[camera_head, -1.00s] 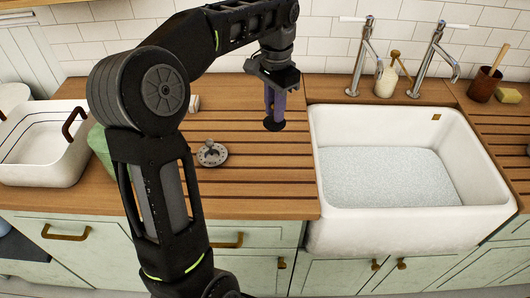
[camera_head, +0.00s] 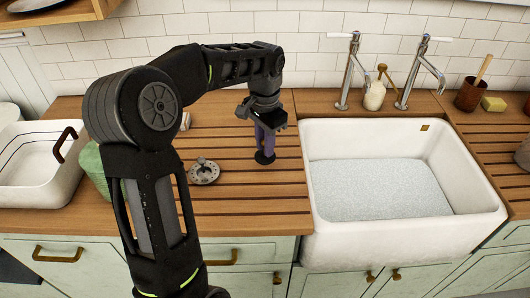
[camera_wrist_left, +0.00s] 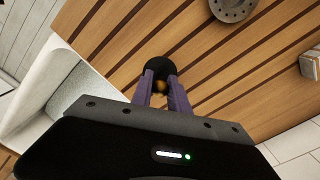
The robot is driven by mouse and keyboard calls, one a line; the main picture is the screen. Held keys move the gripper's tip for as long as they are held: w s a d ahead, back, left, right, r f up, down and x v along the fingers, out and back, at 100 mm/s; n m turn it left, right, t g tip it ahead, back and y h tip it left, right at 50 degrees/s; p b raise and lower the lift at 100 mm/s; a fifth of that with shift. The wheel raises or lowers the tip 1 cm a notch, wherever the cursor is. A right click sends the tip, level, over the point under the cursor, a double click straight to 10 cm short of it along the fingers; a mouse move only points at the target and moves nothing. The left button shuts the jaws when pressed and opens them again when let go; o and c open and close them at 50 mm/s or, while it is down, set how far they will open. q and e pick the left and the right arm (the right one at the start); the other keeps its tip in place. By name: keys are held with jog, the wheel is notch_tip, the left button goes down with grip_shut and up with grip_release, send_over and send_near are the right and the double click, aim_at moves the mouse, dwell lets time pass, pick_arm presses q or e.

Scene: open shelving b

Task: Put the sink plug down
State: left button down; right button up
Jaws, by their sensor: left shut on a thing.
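The sink plug (camera_head: 264,158) is a small black disc at the tips of my left gripper (camera_head: 265,150). In the left wrist view the dark round plug (camera_wrist_left: 158,68) shows just beyond the purple fingers of my left gripper (camera_wrist_left: 160,88), with a brassy bit between them. The gripper is shut on the plug. The plug is low over the slatted wooden drainboard (camera_head: 235,205), left of the sink; I cannot tell whether it touches the wood. My right gripper is not in view.
A grey metal strainer disc (camera_head: 204,172) lies on the drainboard left of the plug. The white sink (camera_head: 306,190) holding water is at right, with two taps (camera_head: 350,75) behind. A white dish tub (camera_head: 40,165) stands at far left. The slats in front are clear.

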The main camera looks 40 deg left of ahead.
pick_arm(q)
jog(key=shift+f, duration=1.7)
jog(key=shift+f, duration=0.1)
jog(key=shift+f, duration=0.15)
jog(key=c, duration=1.3)
grip_release()
notch_tip(320, 180, up, 13)
jog(key=shift+f+p, duration=0.2)
jog(key=shift+p, duration=0.3)
